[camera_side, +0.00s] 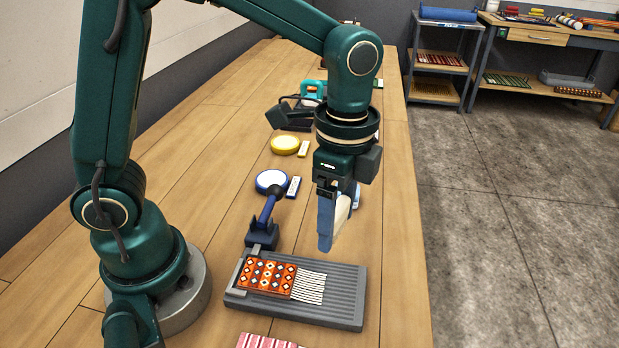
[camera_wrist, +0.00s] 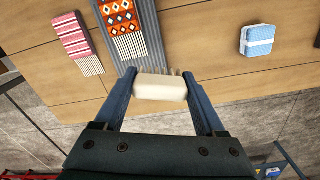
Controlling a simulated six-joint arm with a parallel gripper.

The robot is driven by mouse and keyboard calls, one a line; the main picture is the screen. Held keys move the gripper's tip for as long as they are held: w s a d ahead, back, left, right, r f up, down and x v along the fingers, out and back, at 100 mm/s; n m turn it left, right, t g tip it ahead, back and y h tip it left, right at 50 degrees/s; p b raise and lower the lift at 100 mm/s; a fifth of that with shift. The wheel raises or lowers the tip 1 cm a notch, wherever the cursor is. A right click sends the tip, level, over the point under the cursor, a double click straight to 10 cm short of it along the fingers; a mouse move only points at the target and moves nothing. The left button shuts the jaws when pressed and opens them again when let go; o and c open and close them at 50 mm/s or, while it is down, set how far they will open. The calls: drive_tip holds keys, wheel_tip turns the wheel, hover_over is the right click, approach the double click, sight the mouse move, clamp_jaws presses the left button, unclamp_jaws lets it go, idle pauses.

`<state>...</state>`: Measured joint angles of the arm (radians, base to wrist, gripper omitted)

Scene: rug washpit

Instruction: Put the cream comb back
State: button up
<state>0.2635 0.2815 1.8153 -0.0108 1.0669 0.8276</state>
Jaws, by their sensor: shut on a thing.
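My gripper (camera_side: 335,225) is shut on the cream comb (camera_side: 341,214) and holds it above the bench, beyond the far right part of the grey ribbed board. In the wrist view the cream comb (camera_wrist: 160,87) lies crosswise between the two blue fingers of my gripper (camera_wrist: 161,92).
A dark blue clamp-like tool (camera_side: 264,230) stands at the board's far left. A blue-and-white round pad (camera_side: 271,181) and a yellow one (camera_side: 285,145) lie beyond, each beside a small card. A red-striped rug (camera_side: 262,341) lies in front. A blue-and-white box (camera_wrist: 257,40) stands on the bench.

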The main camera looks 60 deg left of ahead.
drive_tip(key=w+a+r+n, duration=0.1)
drive_tip(key=a+n, duration=0.1)
drive_tip(key=a, duration=0.6)
drive_tip(key=w+a+r+n, duration=0.1)
drive_tip(key=w+a+r, duration=0.1)
drive_tip(key=a, duration=0.6)
drive_tip(key=w+d+f, duration=0.1)
drive_tip(key=d+f, duration=0.1)
drive_tip(key=d, duration=0.1)
drive_tip(key=w+d+f, duration=0.1)
drive_tip(key=d+f, duration=0.2)
drive_tip(key=d, duration=0.1)
drive_tip(key=w+d+f, duration=0.1)
drive_tip(key=d+f, duration=0.1)
drive_tip(key=d, duration=0.1)
drive_tip(key=shift+w+d+f, duration=0.15)
drive_tip(key=shift+w, duration=0.2)
drive_tip(key=shift+f, duration=2.05)
drive_tip(key=shift+f, duration=0.15)
drive_tip(key=o, duration=1.2)
drive_tip(key=shift+c, duration=0.2)
